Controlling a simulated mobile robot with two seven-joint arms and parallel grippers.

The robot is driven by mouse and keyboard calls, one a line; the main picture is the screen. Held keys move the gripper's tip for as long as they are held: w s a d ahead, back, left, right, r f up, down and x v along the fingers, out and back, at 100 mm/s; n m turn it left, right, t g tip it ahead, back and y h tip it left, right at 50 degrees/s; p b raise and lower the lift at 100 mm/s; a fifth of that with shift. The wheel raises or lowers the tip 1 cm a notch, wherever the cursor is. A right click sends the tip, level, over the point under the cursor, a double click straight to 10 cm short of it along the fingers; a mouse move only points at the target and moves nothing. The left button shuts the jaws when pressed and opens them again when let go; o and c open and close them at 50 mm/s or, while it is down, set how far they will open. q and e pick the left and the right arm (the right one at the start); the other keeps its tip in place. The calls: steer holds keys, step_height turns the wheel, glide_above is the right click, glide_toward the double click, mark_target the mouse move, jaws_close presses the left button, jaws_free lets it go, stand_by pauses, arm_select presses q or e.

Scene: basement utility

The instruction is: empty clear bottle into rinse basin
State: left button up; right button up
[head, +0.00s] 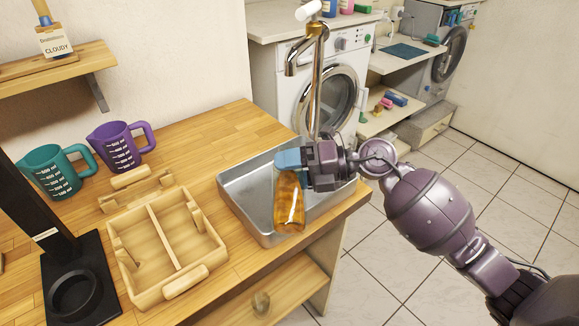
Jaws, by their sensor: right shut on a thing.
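My right gripper (294,161) reaches in from the right and is shut on an amber bottle (288,201) with a pale label patch. The bottle is over the grey metal rinse basin (246,222), its body extending below the fingers toward the basin's near side. My left gripper is not in view. Another bottle (55,42), tagged "CLOUDY", stands on the wall shelf at upper left.
A tap (316,80) rises behind the basin. A wooden divided caddy (172,241), a black stand (78,285), a teal jug (58,172) and a purple jug (118,147) occupy the wooden counter (208,130). A washing machine (330,92) stands behind. Tiled floor is clear at right.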

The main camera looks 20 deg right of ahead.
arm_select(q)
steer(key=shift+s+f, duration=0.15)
arm_select(e)
steer(key=shift+f+m, duration=0.4)
steer(key=shift+f, duration=0.1)
steer(key=shift+a+r+m+p, duration=0.1)
steer(key=shift+m+p, duration=0.2)
steer(key=shift+p, duration=0.15)
steer(key=shift+a+m+p, duration=0.1)
steer(key=shift+m+p, duration=0.4)
steer(key=shift+p, duration=0.1)
steer(key=shift+f, duration=0.25)
steer(key=shift+a+f+m+t+p, duration=0.15)
steer(key=shift+f+m+t+p, duration=0.2)
steer(key=shift+m+p, duration=0.5)
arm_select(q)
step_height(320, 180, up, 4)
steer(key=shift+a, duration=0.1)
